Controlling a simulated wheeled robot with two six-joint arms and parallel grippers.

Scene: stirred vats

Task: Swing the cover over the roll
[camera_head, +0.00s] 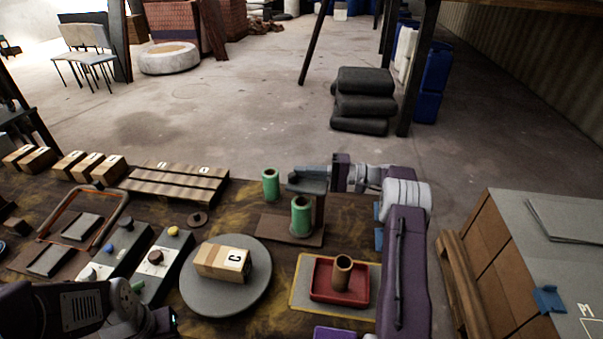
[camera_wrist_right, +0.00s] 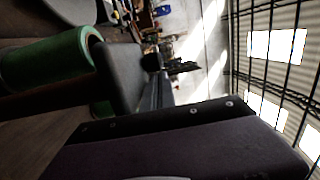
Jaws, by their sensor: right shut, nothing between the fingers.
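A green roll (camera_head: 301,217) stands upright on a brown plate (camera_head: 272,228), beside a brown post (camera_head: 319,212). A second green roll (camera_head: 270,184) stands behind it to the left. My right gripper (camera_head: 308,182) is shut and empty, just above and behind the front roll. Dark grey parts overlap there, and I cannot clearly tell the cover from my fingers. In the right wrist view a green roll (camera_wrist_right: 48,62) lies at the left, close to a grey block. My left gripper (camera_head: 140,322) is at the lower left, its fingers not clear.
A round grey disc (camera_head: 205,295) carries a wooden block marked C. A red tray (camera_head: 322,292) holds a brown tube. Button boxes (camera_head: 165,262), a slatted pallet (camera_head: 175,184) and several blocks are at the left. Cartons (camera_head: 505,255) stand at the right, off the table.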

